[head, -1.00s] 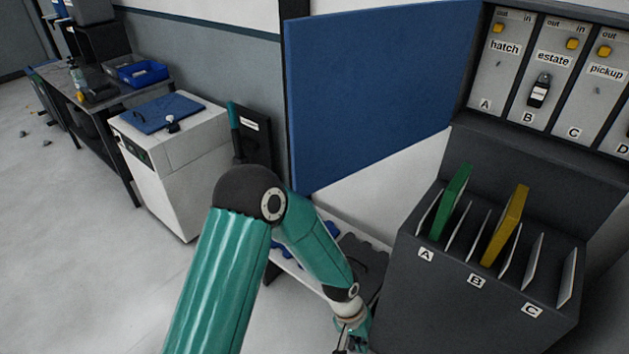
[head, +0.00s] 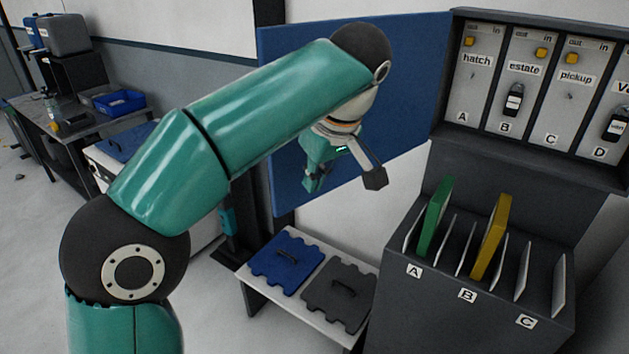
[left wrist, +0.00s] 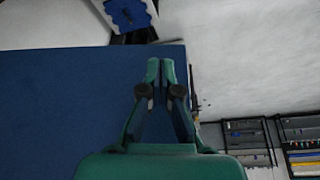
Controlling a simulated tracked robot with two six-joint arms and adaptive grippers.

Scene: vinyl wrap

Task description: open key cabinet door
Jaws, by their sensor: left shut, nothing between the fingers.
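The key cabinet (head: 530,146) is at the upper right of the head view, with its labelled key slots in plain sight. Its large blue door (head: 420,100) stands swung out to the left of the cabinet. In the left wrist view the blue door (left wrist: 60,110) fills the left side. My left gripper (head: 313,186) is in front of the door in the head view, pointing down, shut and empty. In the left wrist view its fingertips (left wrist: 167,64) are together near the door's edge; I cannot tell whether they touch it. My right gripper is not in view.
Below the cabinet is a dark rack (head: 400,310) with upright green and yellow plates. A low bench (head: 300,310) carries a blue and a grey notched piece. A table (head: 75,130) with a blue bin stands at the far left.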

